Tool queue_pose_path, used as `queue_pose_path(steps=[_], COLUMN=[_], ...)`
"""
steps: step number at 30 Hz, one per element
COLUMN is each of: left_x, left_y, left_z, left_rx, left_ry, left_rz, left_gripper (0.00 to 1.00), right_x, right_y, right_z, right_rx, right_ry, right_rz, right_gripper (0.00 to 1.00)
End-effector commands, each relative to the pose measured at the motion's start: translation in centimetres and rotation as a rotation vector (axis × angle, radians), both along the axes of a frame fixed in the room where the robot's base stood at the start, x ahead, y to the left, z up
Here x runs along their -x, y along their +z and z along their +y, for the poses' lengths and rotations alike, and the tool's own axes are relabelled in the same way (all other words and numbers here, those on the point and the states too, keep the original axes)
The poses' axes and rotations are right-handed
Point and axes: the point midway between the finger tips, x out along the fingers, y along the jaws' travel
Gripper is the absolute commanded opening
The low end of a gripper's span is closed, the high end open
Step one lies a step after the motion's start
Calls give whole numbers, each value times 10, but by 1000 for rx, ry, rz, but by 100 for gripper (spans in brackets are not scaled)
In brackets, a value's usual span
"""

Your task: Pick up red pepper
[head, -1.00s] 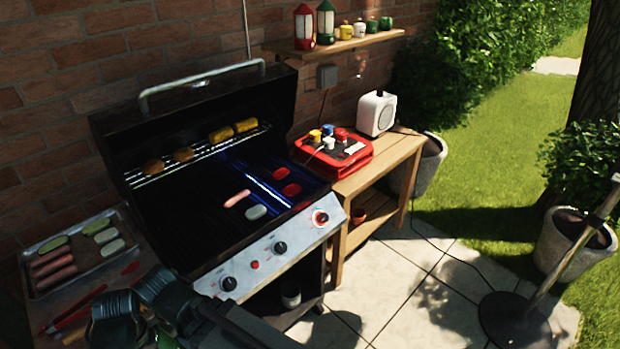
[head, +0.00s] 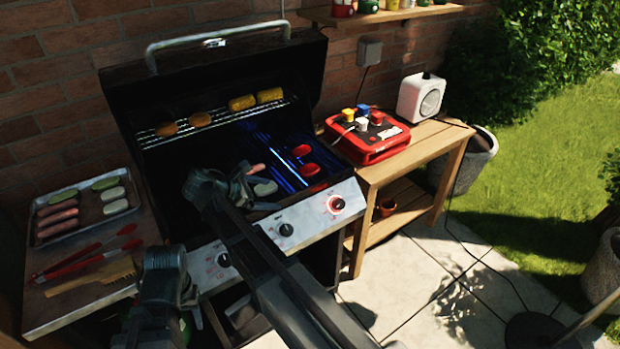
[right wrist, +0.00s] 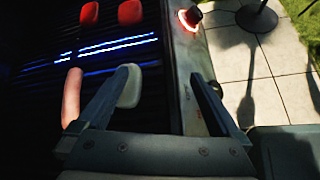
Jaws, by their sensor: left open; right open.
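Two red pepper pieces lie on the grill grate at its right side, the back one (head: 302,150) and the front one (head: 310,169). Both show at the top of the right wrist view, one at left (right wrist: 89,13) and one at right (right wrist: 130,12). My right gripper (head: 252,188) is open over the front of the grill, short of the peppers and apart from them. In the right wrist view its fingers (right wrist: 158,85) are spread, with a pale slice (right wrist: 131,86) by the left finger. My left gripper (head: 165,265) is open at the lower left, in front of the side shelf.
A sausage (right wrist: 72,97) lies left of the pale slice. Blue glow runs under the grate near the peppers. The raised lid (head: 215,75) and a warming rack (head: 215,122) with corn and patties stand behind. A tray (head: 45,240) and red tongs (head: 75,262) lie at left.

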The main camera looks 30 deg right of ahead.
Motion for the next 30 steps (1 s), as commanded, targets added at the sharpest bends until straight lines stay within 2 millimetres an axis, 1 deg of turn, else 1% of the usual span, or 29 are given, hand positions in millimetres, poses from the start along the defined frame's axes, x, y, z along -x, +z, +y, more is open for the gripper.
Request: queue_pose_path(steps=[1,3,7,9,13,17,24,27,30], left_x=[0,0,0,0,0,0,0,0,0], left_y=[-8,-13,-17,-18,-17,-23,-42,-47,-50], left_z=[0,0,0,0,0,0,0,0,0], left_rx=[0,0,0,0,0,0,0,0,0], left_ry=[0,0,0,0,0,0,-1,-1,-1], left_rz=[0,0,0,0,0,0,0,0,0], left_gripper=[50,50,50,50,50,50,50,50,50], right_x=[-18,-32,-47,-50,-51,-52,-58,-60,-62], right_y=[1,10,23,27,30,24,5,0,-3], right_z=[-11,-25,-41,-45,-48,-56,-97,-111,-120], right_rx=[62,146,248,276,292,291,289,289,289], right_ry=[35,79,129,141,149,147,146,147,147], right_rz=[50,121,220,250,269,268,267,266,266], right_gripper=[100,100,100,100,100,100,100,100,100])
